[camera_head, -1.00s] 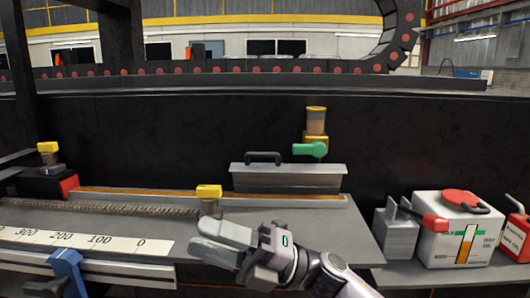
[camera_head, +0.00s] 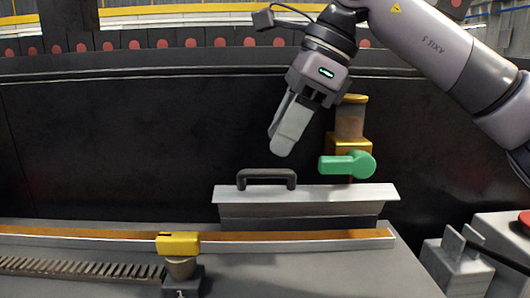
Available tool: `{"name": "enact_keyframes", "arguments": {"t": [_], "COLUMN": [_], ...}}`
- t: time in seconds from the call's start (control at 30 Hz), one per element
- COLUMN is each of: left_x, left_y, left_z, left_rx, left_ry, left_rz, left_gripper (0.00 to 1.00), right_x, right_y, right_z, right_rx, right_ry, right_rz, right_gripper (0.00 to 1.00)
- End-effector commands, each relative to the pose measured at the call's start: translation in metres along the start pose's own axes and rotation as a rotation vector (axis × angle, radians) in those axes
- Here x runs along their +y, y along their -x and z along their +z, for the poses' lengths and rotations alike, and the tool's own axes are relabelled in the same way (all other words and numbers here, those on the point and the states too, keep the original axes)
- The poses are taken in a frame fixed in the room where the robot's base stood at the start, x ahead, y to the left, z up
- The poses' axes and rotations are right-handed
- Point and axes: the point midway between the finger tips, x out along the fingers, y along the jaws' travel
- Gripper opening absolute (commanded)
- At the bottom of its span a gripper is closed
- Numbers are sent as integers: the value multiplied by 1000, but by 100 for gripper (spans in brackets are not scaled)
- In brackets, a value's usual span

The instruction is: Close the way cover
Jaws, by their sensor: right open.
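The way cover (camera_head: 305,194) is a grey metal box with a flat, overhanging top plate, standing behind the right part of the rail. Its black handle (camera_head: 267,173) rises from the left part of the top plate. My right gripper (camera_head: 286,138) points down above the cover, a little right of the handle and clear of it. Its fingers are seen nearly edge-on, with nothing visible between them. My left gripper is not in view.
A green-handled valve (camera_head: 347,164) stands close behind the cover, right of my gripper. An orange-topped rail (camera_head: 110,236) runs in front, with a yellow-topped block (camera_head: 178,244) before it. A grey block (camera_head: 460,264) is at the lower right. The dark wall is behind.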

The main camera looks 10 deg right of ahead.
Motion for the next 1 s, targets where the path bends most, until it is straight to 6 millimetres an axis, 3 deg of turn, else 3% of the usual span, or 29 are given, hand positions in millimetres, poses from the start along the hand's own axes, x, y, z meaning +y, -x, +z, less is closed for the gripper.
{"name": "enact_keyframes", "arguments": {"t": [0.07,0.17,0.6,1.0], "left_x": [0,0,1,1], "left_y": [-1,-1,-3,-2], "left_z": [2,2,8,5], "left_rx": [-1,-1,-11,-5], "left_ry": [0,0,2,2], "left_rz": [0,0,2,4], "left_gripper": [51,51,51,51], "right_x": [-2,-3,-6,-6], "right_y": [12,13,-45,-53], "right_z": [-5,-9,-12,-12], "right_rx": [33,54,54,52], "right_ry": [-1,-2,-2,-2], "right_rz": [-35,-51,-51,-52], "right_gripper": [41,41,41,38]}}
